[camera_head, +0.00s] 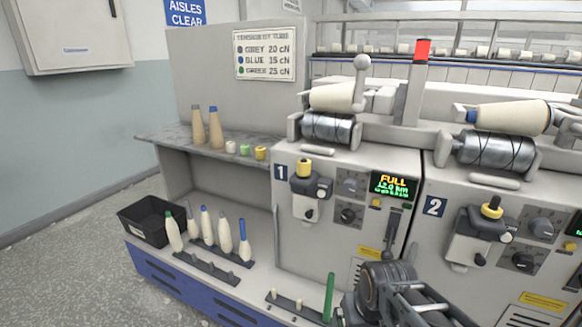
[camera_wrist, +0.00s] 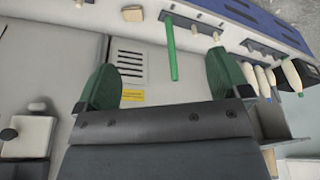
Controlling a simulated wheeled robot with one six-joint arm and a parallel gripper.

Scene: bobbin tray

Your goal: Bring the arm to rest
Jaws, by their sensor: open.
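My gripper (camera_wrist: 165,82) is open, with its two green-faced fingers spread wide apart in the wrist view. Nothing is held between them. My arm (camera_head: 395,295) reaches in at the bottom right of the head view, low in front of winding unit 1; the fingertips are hard to make out there. A bare green tube (camera_head: 328,298) stands upright on a low peg rail (camera_head: 295,306), just left of my arm. It also shows in the wrist view (camera_wrist: 173,55), in the gap between the fingers but seemingly beyond them.
Winding units 1 (camera_head: 340,225) and 2 (camera_head: 500,245) rise close behind my arm. A shelf (camera_head: 185,145) holds two cones. The floor (camera_head: 70,260) at left is clear.

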